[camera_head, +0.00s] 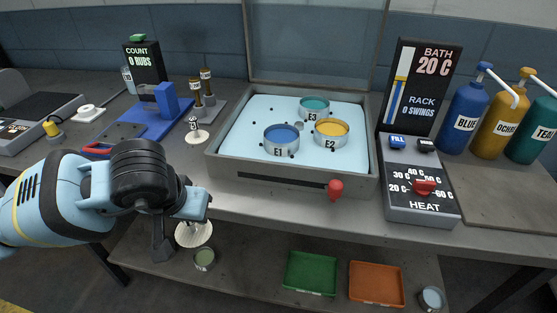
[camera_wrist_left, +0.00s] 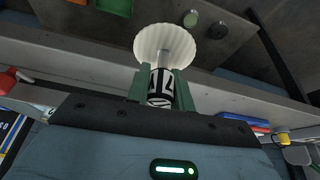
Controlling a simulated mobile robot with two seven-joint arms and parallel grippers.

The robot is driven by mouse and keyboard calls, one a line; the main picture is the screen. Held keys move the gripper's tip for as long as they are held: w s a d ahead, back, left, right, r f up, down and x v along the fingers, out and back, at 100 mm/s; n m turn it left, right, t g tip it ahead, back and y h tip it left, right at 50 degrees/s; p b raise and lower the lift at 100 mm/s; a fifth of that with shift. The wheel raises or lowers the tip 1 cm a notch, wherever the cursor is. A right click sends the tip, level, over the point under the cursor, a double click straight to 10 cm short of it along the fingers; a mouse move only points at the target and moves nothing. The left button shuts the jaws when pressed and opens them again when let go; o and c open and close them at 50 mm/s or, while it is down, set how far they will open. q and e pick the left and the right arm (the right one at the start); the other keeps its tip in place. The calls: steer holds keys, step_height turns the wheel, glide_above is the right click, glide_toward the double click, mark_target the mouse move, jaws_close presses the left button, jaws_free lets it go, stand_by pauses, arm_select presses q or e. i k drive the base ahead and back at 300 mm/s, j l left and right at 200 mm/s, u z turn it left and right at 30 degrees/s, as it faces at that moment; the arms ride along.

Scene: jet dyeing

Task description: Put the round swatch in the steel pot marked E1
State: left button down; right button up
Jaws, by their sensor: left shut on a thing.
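The round swatch is a white disc with a scalloped edge (camera_head: 193,233) and a black-and-white striped handle (camera_wrist_left: 160,85). My left gripper (camera_head: 178,232) is shut on that handle, in front of the bench's front edge. In the left wrist view the gripper (camera_wrist_left: 160,92) has a finger on each side of the handle, and the disc (camera_wrist_left: 165,42) lies beyond the fingertips. The steel pot marked E1 (camera_head: 281,150) stands in the pale blue bath, front left, with blue liquid in it. It is up and right of the gripper. My right gripper is not in view.
Pots E2 (camera_head: 331,143) and E3 (camera_head: 314,115) stand close to E1. The bath's grey rim (camera_head: 290,176) has a red knob (camera_head: 335,190) in front. Another white swatch (camera_head: 196,136) stands on the bench left of the bath. Green (camera_head: 311,273) and orange (camera_head: 376,284) trays lie below.

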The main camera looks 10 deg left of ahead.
mark_target(282, 142)
steer(key=k, duration=0.35)
steer(key=z, duration=2.35)
steer(key=k+j, duration=0.25)
steer(key=j, duration=0.2)
steer(key=k+j, duration=0.3)
steer(key=j, duration=0.15)
steer(key=k+j, duration=0.25)
steer(key=j, duration=0.2)
steer(key=k+j, duration=0.3)
steer(key=j, duration=0.15)
steer(key=k+j, duration=0.25)
steer(key=j, duration=0.2)
steer(key=i+j, duration=0.25)
steer(key=z, duration=0.05)
